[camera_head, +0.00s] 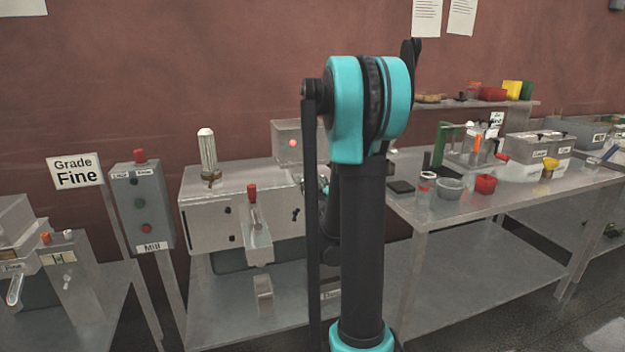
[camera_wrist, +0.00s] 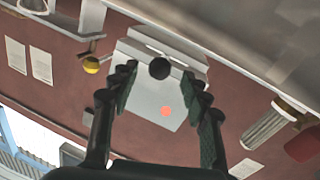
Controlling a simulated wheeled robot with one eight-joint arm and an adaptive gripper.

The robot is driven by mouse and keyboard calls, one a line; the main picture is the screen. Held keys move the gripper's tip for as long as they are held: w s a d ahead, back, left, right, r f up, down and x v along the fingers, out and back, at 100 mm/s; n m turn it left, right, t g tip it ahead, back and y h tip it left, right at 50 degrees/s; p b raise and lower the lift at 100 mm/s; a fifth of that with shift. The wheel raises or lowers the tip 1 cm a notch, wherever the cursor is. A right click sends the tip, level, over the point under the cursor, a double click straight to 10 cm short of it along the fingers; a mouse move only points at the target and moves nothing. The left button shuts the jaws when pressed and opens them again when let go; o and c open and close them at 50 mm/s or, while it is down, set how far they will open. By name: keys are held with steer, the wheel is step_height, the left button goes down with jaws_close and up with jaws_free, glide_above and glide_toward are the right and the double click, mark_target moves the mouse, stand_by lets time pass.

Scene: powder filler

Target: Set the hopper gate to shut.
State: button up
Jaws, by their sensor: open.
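In the wrist view a pale grey box (camera_wrist: 150,98) with an orange-red dot lies beyond my gripper (camera_wrist: 159,72). A round black knob (camera_wrist: 159,68) shows between the open fingertips; I cannot tell whether they touch it. The fingers hold nothing that I can see. In the head view the grey box (camera_head: 287,150) stands at the back of the grey mill machine (camera_head: 215,227), partly hidden by my arm. My gripper is mostly hidden behind my arm there. No part is labelled as the hopper gate, and its setting cannot be read.
A red-handled lever (camera_head: 253,194) stands at the machine's front. The Mill control box (camera_head: 143,205) and a Grade Fine sign (camera_head: 75,171) are to the left. A right-hand table (camera_head: 440,213) bears bowls, a red container (camera_head: 486,184) and other equipment.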

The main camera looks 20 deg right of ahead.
mark_target(313, 180)
steer(key=shift+w+d, duration=0.25)
steer(key=shift+w, duration=0.9)
steer(key=shift+w+d, duration=0.2)
steer(key=shift+w, duration=0.9)
jaws_close()
